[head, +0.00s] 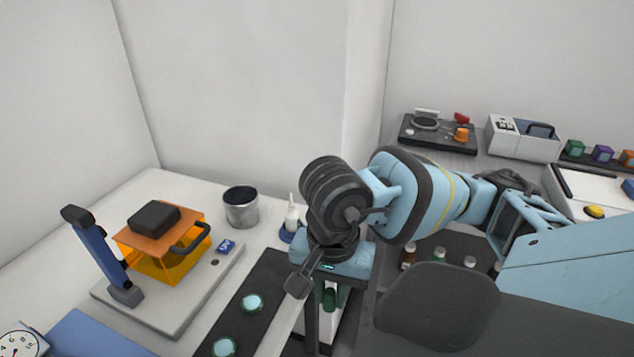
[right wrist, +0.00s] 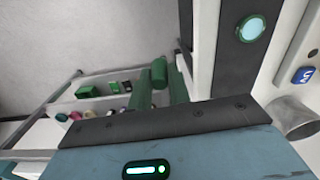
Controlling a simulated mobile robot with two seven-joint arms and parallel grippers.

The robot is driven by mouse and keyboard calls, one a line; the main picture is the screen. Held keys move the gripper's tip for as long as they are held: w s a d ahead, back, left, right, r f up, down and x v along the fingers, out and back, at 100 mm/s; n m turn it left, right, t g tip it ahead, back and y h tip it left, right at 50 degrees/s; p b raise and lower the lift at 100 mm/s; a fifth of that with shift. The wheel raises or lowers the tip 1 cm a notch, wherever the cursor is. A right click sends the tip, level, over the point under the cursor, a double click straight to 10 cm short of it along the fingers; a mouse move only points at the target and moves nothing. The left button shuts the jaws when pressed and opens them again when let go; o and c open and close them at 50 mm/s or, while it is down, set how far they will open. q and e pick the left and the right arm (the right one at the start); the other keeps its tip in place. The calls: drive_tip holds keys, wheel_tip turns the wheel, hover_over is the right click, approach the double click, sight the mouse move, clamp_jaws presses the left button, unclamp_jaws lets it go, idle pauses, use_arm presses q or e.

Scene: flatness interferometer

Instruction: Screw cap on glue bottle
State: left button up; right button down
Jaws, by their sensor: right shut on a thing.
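The glue bottle (head: 291,217) is small and white with a thin pointed nozzle. It stands upright in a blue base on the bench, left of my right gripper. My right gripper (head: 329,305) points down beside the bench's dark mat and is shut on a small green cylinder, which looks like the cap. The green cap (right wrist: 159,73) shows between the fingers in the right wrist view. My own arm partly hides the gripper in the head view. My left gripper is not in view.
A metal cup (head: 241,207) stands left of the bottle. An orange box (head: 163,262) with a black handle sits on a grey plate further left. The black mat (head: 263,277) carries pale green discs. A dark tray (head: 438,140) with small parts lies at the back right.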

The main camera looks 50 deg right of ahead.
drive_tip(key=shift+w+a+f+n, duration=0.55)
drive_tip(key=shift+w+a+n, duration=0.45)
drive_tip(key=shift+n, duration=1.15)
drive_tip(key=shift+w+a+f+n, duration=0.65)
drive_tip(key=shift+a+n, duration=0.65)
drive_tip(key=shift+n, duration=0.8)
drive_tip(key=shift+w+a+f+n, duration=0.5)
drive_tip(key=shift+w+a+n, duration=0.5)
drive_tip(key=shift+n, duration=1.15)
drive_tip(key=shift+s+a, duration=0.1)
drive_tip(key=shift+s, duration=0.05)
